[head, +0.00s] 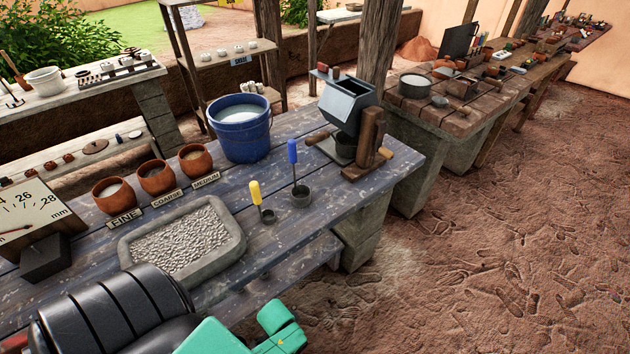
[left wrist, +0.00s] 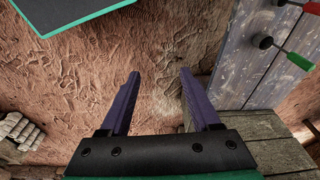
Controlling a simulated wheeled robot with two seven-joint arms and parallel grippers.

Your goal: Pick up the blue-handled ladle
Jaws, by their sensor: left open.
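The blue-handled ladle (head: 293,153) stands upright on the blue-grey plank table (head: 325,225), with its small dark cup at the bottom, right of a yellow-handled ladle (head: 256,194). My left arm comes in at the lower left of the head view, and its fingers are out of that frame. In the left wrist view my left gripper (left wrist: 160,76) is open and empty, its two purple fingers apart over bare earth floor. A dark cup with a green handle (left wrist: 298,60) lies at the upper right there. No blue handle shows in that view. My right gripper is not seen.
A gravel tray (head: 183,240) lies left of the ladles. A blue bucket (head: 240,135) stands behind them, with several clay pots of powder to its left. A hopper device (head: 350,115) stands to the right. The table's front edge beside the ladles is clear.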

